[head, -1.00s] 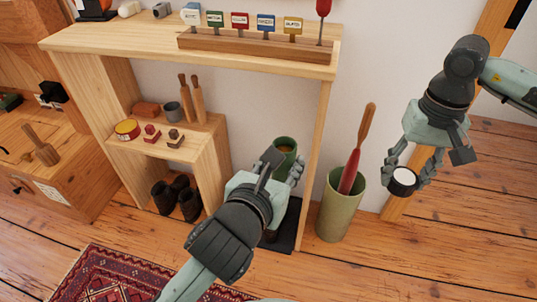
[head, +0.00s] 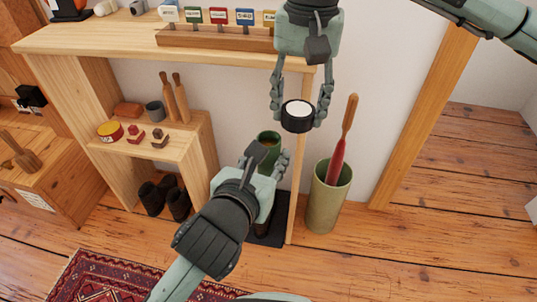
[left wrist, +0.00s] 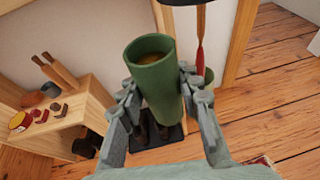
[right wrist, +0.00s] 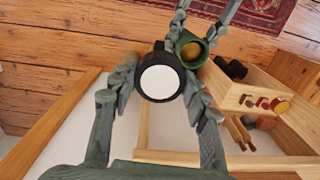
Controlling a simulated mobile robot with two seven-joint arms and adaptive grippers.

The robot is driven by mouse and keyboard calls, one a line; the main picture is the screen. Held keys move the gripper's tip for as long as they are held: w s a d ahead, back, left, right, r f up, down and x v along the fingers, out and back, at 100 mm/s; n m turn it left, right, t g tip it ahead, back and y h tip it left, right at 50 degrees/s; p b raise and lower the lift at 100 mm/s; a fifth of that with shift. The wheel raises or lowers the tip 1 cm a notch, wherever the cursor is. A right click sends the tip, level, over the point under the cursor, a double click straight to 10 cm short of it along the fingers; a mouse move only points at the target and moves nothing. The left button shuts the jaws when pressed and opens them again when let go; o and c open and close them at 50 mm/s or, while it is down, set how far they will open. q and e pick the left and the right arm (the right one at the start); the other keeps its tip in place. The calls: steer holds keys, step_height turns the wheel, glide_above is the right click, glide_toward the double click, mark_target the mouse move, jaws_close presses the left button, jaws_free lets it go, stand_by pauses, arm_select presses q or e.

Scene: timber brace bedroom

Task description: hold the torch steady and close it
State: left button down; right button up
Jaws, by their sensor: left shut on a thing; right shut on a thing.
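The torch is in two parts. Its green tube (head: 268,141) is held roughly upright in my left gripper (head: 265,162), low in front of the shelf unit. The left wrist view shows the tube (left wrist: 155,85) between both fingers, its top open and something orange-brown inside. My right gripper (head: 300,105) is shut on a black round cap (head: 297,120) with a white disc face. The cap is above and a little right of the tube, apart from it. The right wrist view shows the cap (right wrist: 160,78) gripped at its sides, with the tube's open mouth (right wrist: 190,50) beyond.
A wooden shelf unit (head: 65,40) stands behind, with stamps, a tin and rolling pins on its inner shelf. A light green bin (head: 324,205) holding a red-and-wood stick stands right of the tube. A patterned rug (head: 95,280) lies in front. Floor at right is clear.

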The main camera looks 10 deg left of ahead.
mark_target(269, 144)
steer(key=a+r, duration=0.1)
steer(key=s+a+r, duration=0.1)
steer(key=a, duration=0.1)
steer(key=s+a+r, duration=0.1)
steer(key=shift+a+r, duration=0.1)
steer(key=shift+a, duration=0.2)
steer(key=shift+f, duration=2.05)
steer(key=shift+f, duration=0.1)
steer(key=shift+f, duration=0.75)
steer(key=shift+f, duration=0.6)
